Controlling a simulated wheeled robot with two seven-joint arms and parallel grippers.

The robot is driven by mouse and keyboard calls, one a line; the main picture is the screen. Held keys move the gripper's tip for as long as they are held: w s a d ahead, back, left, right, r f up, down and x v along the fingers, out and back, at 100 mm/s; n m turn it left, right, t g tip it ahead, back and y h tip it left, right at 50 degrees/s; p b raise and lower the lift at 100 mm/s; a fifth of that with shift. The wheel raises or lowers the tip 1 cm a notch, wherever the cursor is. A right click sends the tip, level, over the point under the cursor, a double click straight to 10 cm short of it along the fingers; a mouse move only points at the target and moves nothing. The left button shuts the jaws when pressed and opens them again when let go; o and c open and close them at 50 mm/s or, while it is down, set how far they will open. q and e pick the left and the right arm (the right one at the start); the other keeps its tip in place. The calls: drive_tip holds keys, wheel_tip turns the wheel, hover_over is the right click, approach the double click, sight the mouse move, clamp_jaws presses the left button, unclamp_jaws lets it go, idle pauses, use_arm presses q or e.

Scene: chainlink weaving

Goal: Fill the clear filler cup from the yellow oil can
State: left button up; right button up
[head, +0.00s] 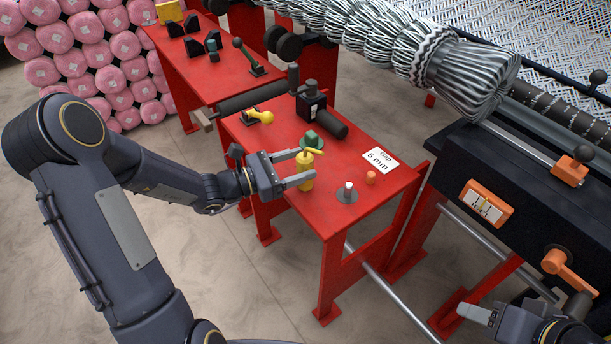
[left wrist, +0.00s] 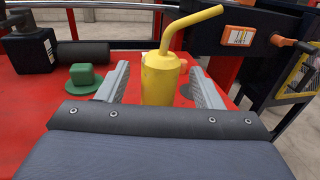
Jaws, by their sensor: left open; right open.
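The yellow oil can (head: 306,173) stands upright on the red table (head: 330,225), its bent spout pointing up and to the right. My left gripper (head: 304,167) is open, with one finger on each side of the can. The left wrist view shows the can (left wrist: 160,80) between the two fingers, with a gap visible on either side. A small pale cylinder stands on a grey disc (head: 347,197) to the right of the can; I cannot tell whether it is the clear filler cup. My right gripper (head: 476,313) is open at the lower right, partly cut off and away from the table.
A green block on a green disc (head: 311,140) sits just behind the can. An orange piece (head: 371,177) and a "5 mm" card (head: 380,160) lie to the right. A black block with a roller (head: 312,103) and a yellow part (head: 260,116) are at the back.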

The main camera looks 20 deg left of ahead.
use_arm(q)
drive_tip(key=shift+x, duration=1.05)
drive_tip(key=c, duration=1.1)
drive_tip(key=shift+c, duration=0.2)
drive_tip(key=shift+r, duration=0.1)
